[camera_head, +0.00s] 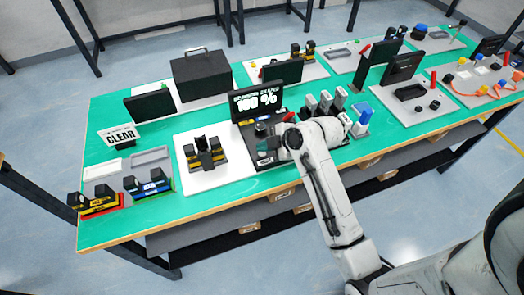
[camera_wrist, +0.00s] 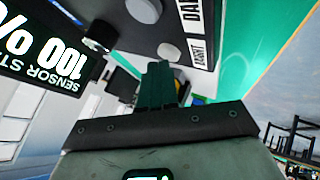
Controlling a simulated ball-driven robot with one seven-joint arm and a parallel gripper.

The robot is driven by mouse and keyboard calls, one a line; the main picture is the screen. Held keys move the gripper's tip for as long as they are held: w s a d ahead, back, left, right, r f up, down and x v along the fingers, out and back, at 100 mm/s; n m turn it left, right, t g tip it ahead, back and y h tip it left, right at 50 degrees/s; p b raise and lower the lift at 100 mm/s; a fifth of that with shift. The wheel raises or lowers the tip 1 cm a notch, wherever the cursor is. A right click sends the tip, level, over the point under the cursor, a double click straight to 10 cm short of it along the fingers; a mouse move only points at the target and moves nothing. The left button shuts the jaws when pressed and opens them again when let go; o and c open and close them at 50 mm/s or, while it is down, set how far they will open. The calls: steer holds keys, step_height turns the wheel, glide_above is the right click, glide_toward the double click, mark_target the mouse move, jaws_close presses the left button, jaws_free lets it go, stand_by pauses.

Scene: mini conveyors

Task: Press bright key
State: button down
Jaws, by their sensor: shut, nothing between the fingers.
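The dark key panel (camera_wrist: 205,72) fills the top of the wrist view. A second pale key (camera_wrist: 143,10) is beside a label starting "DA". My gripper (camera_wrist: 160,66) is shut and empty, its dark fingertips just below the bright key in the picture. I cannot tell whether they touch it. In the head view my gripper (camera_head: 279,150) is over the panel (camera_head: 268,162), and my arm hides most of the keys.
The sensor display (camera_head: 257,101) reads "100 %" and stands behind the panel; it also shows in the wrist view (camera_wrist: 45,45). A dark knob (camera_wrist: 98,37) sits near it. A white board (camera_head: 200,182) with a black-yellow device is left; grey blocks (camera_head: 325,100) stand right.

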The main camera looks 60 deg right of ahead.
mark_target(265, 153)
steer(key=shift+f, duration=0.2)
steer(key=shift+r, duration=0.1)
steer(key=shift+r+p, duration=0.65)
steer(key=shift+r, duration=0.05)
steer(key=shift+r+p, duration=2.2)
steer(key=shift+r, duration=0.3)
